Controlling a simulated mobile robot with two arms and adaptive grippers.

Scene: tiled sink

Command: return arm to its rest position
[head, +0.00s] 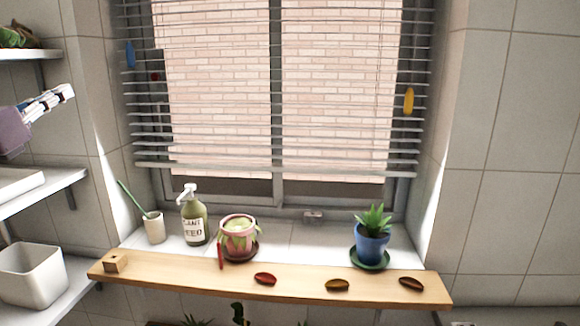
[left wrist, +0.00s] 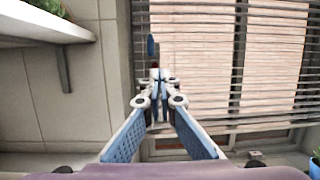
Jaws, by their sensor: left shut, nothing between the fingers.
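My left gripper (head: 66,92) comes in from the left edge of the head view, in front of the tiled wall and left of the window. Its fingers are together with nothing between them. In the left wrist view the gripper (left wrist: 159,74) points toward the window blind, its fingers meeting at the far end. It is in the air, above the level of the wooden board (head: 290,284), and appears apart from everything. My right gripper is in neither view.
Wall shelves (head: 45,192) stand close on the left, with a white bin (head: 32,275) low down. The slatted blind (head: 280,100) hangs in the window.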

